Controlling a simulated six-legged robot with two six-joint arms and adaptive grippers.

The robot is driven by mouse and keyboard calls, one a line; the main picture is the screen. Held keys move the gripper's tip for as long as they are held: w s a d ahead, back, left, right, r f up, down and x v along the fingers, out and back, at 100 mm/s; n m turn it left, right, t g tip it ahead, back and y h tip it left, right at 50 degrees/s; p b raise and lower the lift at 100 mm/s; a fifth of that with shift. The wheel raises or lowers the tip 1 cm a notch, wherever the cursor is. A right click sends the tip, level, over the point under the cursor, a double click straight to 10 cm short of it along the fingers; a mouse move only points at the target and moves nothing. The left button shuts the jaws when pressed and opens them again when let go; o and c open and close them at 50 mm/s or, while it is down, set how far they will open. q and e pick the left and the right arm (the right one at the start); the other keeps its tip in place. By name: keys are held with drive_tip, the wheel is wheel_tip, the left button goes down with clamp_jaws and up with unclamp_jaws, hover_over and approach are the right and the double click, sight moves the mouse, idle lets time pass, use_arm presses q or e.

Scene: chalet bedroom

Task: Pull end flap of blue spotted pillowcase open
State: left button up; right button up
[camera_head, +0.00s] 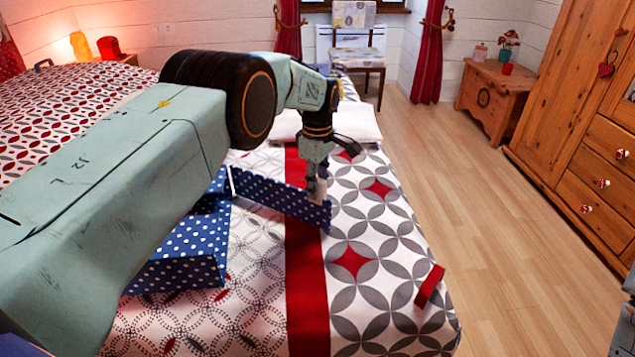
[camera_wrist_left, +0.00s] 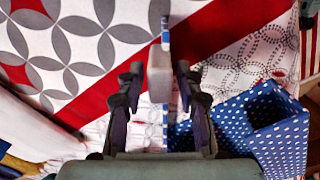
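The blue pillowcase with white spots (camera_head: 190,245) is a stiff, box-like form on the bed, partly hidden behind my left arm. Its end flap (camera_head: 275,198) stands out to the right as a long thin panel. My left gripper (camera_head: 318,185) points down at the flap's free right end. In the left wrist view, its fingers (camera_wrist_left: 160,85) are close together on either side of a pale grey piece at the flap, seen edge-on. The pillowcase (camera_wrist_left: 275,145) shows there at the right with an open hollow.
The bed cover (camera_head: 375,235) is patterned white, grey and red. A red block (camera_head: 429,286) lies near its right edge. A white pillow (camera_head: 355,122) lies beyond the gripper. Bare wooden floor (camera_head: 490,220) and a wooden wardrobe (camera_head: 570,110) are at the right.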

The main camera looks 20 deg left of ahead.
use_arm(q)
drive_tip(key=shift+o, duration=0.6)
drive_tip(key=shift+r, duration=0.2)
wheel_tip(320, 180, up, 12)
drive_tip(key=shift+f, duration=0.15)
